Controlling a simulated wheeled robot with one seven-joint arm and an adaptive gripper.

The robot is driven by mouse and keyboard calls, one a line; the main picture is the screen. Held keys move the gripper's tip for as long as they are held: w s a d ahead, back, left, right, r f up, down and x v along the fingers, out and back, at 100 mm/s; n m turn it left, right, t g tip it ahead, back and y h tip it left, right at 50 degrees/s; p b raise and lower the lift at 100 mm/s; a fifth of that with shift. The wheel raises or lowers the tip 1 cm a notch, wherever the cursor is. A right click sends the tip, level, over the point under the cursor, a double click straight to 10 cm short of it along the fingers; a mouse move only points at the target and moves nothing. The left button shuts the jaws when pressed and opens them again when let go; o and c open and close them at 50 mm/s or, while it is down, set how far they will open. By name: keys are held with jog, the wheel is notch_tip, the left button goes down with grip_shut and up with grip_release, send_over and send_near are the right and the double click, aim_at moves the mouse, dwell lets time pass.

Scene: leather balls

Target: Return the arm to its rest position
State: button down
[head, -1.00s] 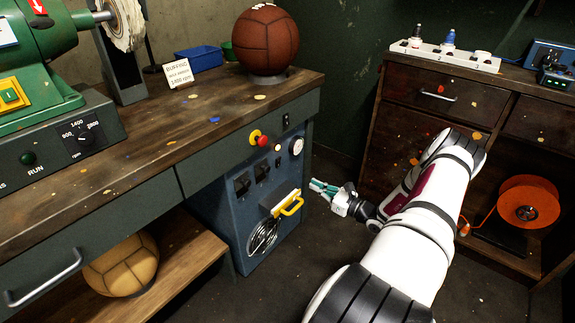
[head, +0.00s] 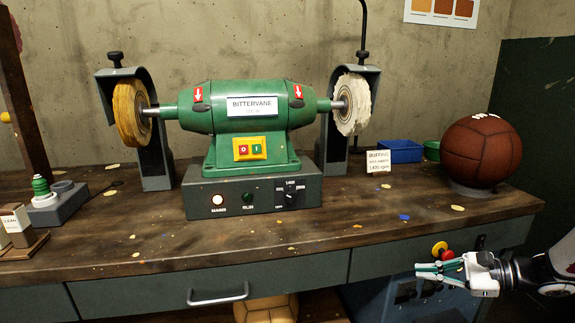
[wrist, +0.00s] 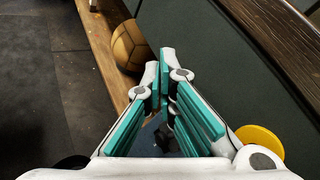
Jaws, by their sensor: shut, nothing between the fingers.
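My gripper (head: 428,272) shows at the lower right of the head view, in front of the bench's right end, with its fingers pointing left. In the wrist view the teal-padded fingers (wrist: 160,75) are closed together with nothing between them. Part of my white arm shows at the right edge of the head view. Most of the arm is outside the frame.
A workbench (head: 120,240) carries a green buffing machine (head: 245,120) and a brown leather ball (head: 481,150) on a ring. A yellow knob (head: 439,249) and red knob are close by the gripper. A tan ball (wrist: 132,45) lies on the lower shelf.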

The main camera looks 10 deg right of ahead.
jog(key=s+a+r+n+g+h, duration=0.2)
jog(key=s+a+r+n+g, duration=0.3)
jog(key=a, duration=0.4)
jog(key=s+a+r+n+g+h, duration=0.25)
jog(key=s+a+r+n, duration=0.25)
jog(key=s+a+r, duration=0.4)
jog(key=s+a+n+h, duration=0.2)
jog(key=s+n+h, duration=0.6)
jog(key=s, duration=1.2)
notch_tip(320, 180, up, 30)
jog(key=n+t+p, duration=0.1)
jog(key=t+p, duration=0.2)
jog(key=p, duration=2.5)
jog(key=shift+d+r+t, duration=0.2)
jog(key=shift+d+t, duration=0.15)
jog(key=shift+d, duration=0.1)
jog(key=shift+w+y, duration=0.1)
jog(key=shift+y, duration=0.15)
